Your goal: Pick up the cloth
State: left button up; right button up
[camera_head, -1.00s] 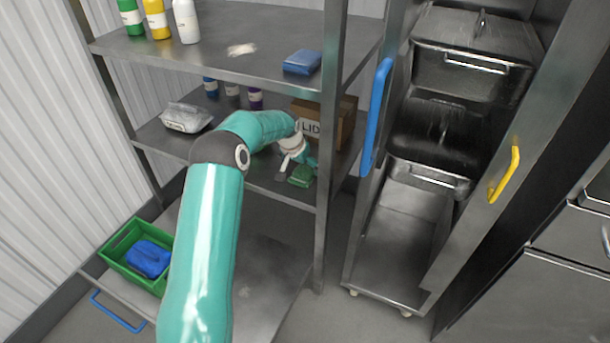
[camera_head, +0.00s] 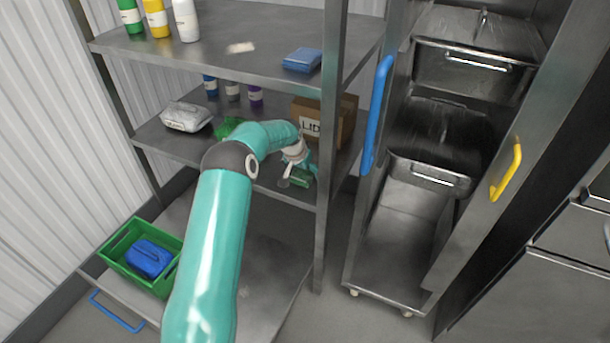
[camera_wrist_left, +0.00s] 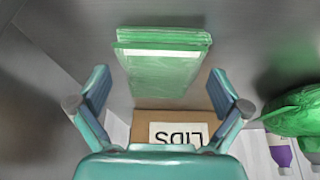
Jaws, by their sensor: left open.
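A folded green cloth (camera_head: 301,181) lies on the middle shelf near its front right, beside the right post. In the left wrist view the cloth (camera_wrist_left: 165,50) is a flat stack with a pale stripe across it. My left gripper (camera_head: 293,170) is right at the cloth in the head view and partly covers it. In the left wrist view my left gripper (camera_wrist_left: 158,80) has its fingers spread wide, with the near end of the cloth showing between them. I cannot tell whether they touch it. My right gripper is not in view.
A cardboard LIDS box (camera_head: 311,122) stands behind the cloth. A green bundle (camera_head: 228,127) and a wrapped white pack (camera_head: 186,116) lie left on the middle shelf (camera_head: 160,137). A folded blue cloth (camera_head: 302,60) lies above. A steel rack with a blue handle (camera_head: 376,115) stands right.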

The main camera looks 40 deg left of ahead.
aim_at(303, 173)
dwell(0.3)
pick_arm(q)
jog(key=c, duration=1.1)
jog(key=shift+r, duration=0.1)
jog(key=shift+r+p, duration=0.3)
jog(key=shift+r, duration=0.2)
jog(key=v, duration=0.2)
jog(key=shift+r, duration=0.45)
jog(key=s+d, duration=0.2)
jog(key=s, duration=0.6)
jog(key=s+d+b, duration=0.1)
jog(key=s+d, duration=0.1)
jog(key=s, duration=0.6)
jog(key=shift+s+d, duration=0.35)
